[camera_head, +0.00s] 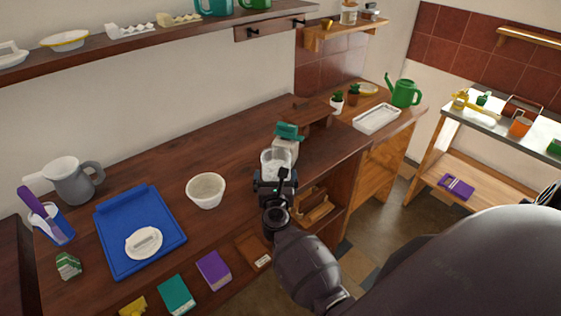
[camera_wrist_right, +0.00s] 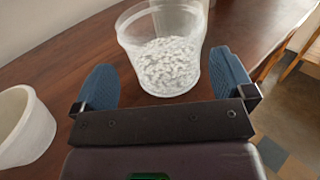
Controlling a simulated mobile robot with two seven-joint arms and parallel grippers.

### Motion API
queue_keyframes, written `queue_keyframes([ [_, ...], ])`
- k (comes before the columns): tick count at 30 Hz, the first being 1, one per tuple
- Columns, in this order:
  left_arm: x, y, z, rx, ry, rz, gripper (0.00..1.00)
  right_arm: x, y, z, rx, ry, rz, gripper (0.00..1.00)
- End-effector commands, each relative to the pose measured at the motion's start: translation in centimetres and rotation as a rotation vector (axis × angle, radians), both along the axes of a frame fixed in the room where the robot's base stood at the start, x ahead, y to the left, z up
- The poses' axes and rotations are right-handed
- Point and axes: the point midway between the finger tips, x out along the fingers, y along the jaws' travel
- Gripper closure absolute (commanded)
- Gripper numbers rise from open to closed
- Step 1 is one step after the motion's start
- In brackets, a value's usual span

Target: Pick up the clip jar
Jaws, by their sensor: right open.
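The clip jar is a clear tub holding many small white pieces. It stands upright on the dark wooden counter near the middle of the head view (camera_head: 276,157) and fills the top middle of the right wrist view (camera_wrist_right: 165,55). My right gripper (camera_head: 274,176) is just in front of it, partly covering its lower part in the head view. In the right wrist view the gripper (camera_wrist_right: 163,75) is open, with one blue finger on each side of the jar's lower part. Contact between fingers and jar cannot be made out. My left gripper is not in view.
A white bowl (camera_head: 206,190) stands left of the jar and shows at the left of the wrist view. A teal-topped object (camera_head: 288,136) is close behind the jar. A blue tray (camera_head: 115,221) lies further left. The counter's front edge is near on the right.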

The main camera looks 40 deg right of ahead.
Motion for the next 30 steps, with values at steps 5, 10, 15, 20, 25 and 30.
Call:
queue_keyframes([
  [5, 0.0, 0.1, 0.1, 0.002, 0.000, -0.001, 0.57, 0.8, -0.6, 0.0, -0.002, 0.000, 0.000, 0.00],
  [10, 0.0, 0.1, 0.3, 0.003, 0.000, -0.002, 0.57, 2.2, -1.7, -0.1, -0.005, 0.001, 0.001, 0.00],
  [15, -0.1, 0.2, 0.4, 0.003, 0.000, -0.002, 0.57, 3.9, -2.9, -0.3, -0.003, 0.001, 0.002, 0.00],
  [20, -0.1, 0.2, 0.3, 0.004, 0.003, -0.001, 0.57, 4.7, -3.5, -0.4, -0.002, 0.001, 0.001, 0.00],
  [25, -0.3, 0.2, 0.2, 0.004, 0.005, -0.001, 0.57, 4.8, -3.6, -0.4, -0.001, 0.001, 0.001, 0.00],
  [30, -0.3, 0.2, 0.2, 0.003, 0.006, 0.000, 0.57, 4.8, -3.6, -0.4, -0.002, 0.001, 0.001, 0.15],
])
